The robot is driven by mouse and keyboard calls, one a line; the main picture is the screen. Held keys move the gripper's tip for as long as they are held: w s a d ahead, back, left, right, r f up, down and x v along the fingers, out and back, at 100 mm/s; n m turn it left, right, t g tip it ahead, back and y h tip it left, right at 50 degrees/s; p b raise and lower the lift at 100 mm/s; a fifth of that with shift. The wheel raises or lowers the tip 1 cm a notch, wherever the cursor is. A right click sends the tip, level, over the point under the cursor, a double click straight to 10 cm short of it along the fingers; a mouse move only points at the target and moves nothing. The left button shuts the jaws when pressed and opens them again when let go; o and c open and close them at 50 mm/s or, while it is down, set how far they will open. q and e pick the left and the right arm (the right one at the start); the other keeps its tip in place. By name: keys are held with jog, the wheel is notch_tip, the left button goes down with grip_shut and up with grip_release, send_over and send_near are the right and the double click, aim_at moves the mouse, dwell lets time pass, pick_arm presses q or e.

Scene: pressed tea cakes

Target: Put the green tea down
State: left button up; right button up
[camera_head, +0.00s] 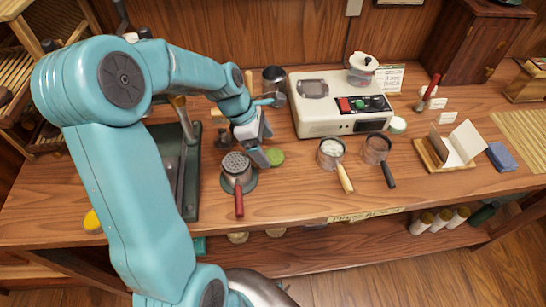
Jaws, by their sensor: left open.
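The green tea (276,157) is a small round green cake. It appears to lie flat on the wooden table, near the middle, in the head view. My left gripper (265,159) reaches down from the upper left and is open. Its fingertips are right beside the left edge of the green tea and partly overlap it in the picture. I cannot tell if they touch it. My right gripper is not in view.
A metal pot with a perforated top and red handle (238,165) stands just left and in front. A cream machine (338,102) is behind. Two handled cups (331,151) (376,149) stand to the right. The table (295,195) is clear in front of the tea.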

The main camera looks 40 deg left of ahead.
aim_at(272, 156)
pick_arm(q)
jog(key=x, duration=0.3)
jog(key=shift+d+f, duration=0.1)
jog(key=c, duration=1.2)
